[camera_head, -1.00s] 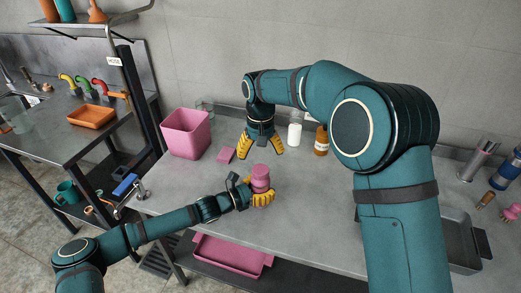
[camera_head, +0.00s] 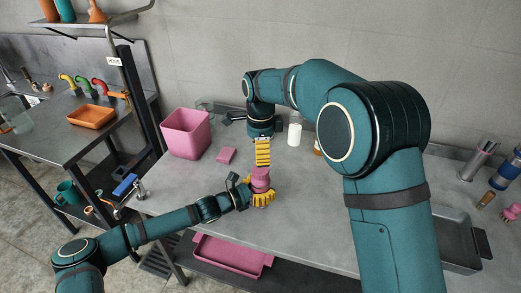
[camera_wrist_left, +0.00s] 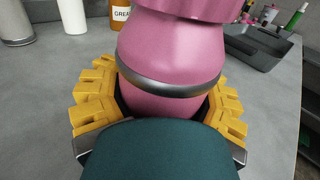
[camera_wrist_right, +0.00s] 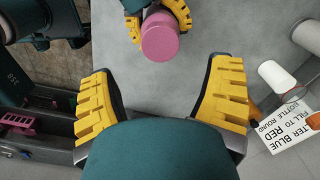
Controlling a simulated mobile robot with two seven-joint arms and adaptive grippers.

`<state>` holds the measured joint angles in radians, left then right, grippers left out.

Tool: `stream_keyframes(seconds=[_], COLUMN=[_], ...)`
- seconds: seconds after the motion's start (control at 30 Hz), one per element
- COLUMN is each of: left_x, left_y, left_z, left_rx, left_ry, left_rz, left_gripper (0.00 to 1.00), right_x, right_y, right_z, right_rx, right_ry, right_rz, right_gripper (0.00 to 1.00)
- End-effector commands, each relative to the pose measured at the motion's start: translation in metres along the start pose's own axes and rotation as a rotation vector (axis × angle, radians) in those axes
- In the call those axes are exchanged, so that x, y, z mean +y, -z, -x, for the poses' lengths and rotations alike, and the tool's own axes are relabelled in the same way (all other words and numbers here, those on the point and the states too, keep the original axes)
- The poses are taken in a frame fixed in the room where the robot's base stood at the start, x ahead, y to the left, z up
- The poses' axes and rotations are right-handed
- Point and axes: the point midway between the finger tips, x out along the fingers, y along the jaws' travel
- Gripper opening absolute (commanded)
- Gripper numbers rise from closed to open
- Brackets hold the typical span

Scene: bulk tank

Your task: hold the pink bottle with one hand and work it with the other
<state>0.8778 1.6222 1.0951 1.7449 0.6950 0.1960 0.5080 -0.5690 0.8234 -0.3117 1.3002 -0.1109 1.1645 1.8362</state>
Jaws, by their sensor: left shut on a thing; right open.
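The pink bottle (camera_head: 260,183) stands upright near the front edge of the grey table. My left gripper (camera_head: 260,198) is shut on its lower part from the left. In the left wrist view the bottle (camera_wrist_left: 168,50) has a dark band and sits between the yellow fingers. My right gripper (camera_head: 263,152) is just behind the bottle's top, its yellow fingers pointing at it. In the right wrist view this gripper (camera_wrist_right: 162,85) is open and empty, with the bottle's round pink top (camera_wrist_right: 160,38) ahead of the gap, apart from both fingers.
A pink bin (camera_head: 185,136) and a small pink block (camera_head: 226,155) stand left on the table. A white bottle (camera_head: 295,134) and a partly hidden amber bottle (camera_head: 318,148) stand behind. A grey tray (camera_head: 461,243) lies right. A printed card (camera_wrist_right: 290,130) shows in the right wrist view.

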Motion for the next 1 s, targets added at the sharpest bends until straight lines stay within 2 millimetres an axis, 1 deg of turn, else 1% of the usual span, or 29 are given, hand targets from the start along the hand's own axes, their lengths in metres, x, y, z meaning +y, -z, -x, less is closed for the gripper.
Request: stream_keyframes(seconds=[0.17,0.27,0.5,0.63,0.8,1.0], left_x=[0.000,0.000,0.000,0.000,0.000,0.000], left_y=[0.000,0.000,0.000,0.000,0.000,0.000], left_z=[0.000,0.000,0.000,0.000,0.000,0.000], left_rx=[0.001,0.001,0.000,0.001,0.001,0.001], left_ry=[0.000,0.000,0.000,0.000,0.000,0.000], left_rz=[0.000,0.000,0.000,0.000,0.000,0.000], left_gripper=[0.00,0.00,0.00,0.00,0.00,0.00], right_x=[0.000,0.000,0.000,0.000,0.000,0.000], right_y=[0.000,0.000,0.000,0.000,0.000,0.000], right_z=[-0.006,-0.018,-0.054,-0.069,-0.079,-0.080], right_rx=[0.001,0.001,0.002,0.001,0.001,0.000], right_ry=[-0.001,-0.002,-0.003,-0.002,0.000,0.000], right_rz=[-0.048,-0.050,-0.047,-0.047,-0.046,-0.046], right_gripper=[0.79,0.79,0.79,0.79,0.79,0.79])
